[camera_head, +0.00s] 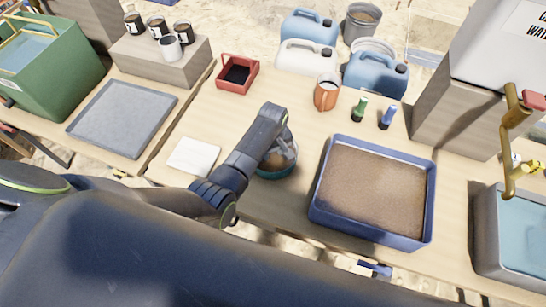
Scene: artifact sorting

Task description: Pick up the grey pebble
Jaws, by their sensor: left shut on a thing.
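My left arm comes in from the lower left, and my left gripper (277,152) points down at a round bowl (276,173) on the table. The bowl has a teal side and a brownish inside. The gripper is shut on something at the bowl. My own arm hides the fingertips and most of the held thing, so I cannot make out its shape or colour. I cannot pick out the grey pebble anywhere. My right gripper is not in view.
A blue tray of brown sand (425,240) stands right of the bowl. A white tile (193,157) lies to its left. Behind are a red box (252,83), an orange mug (327,93), and green (360,108) and blue (388,117) bottles. A grey basin (490,255) is far right.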

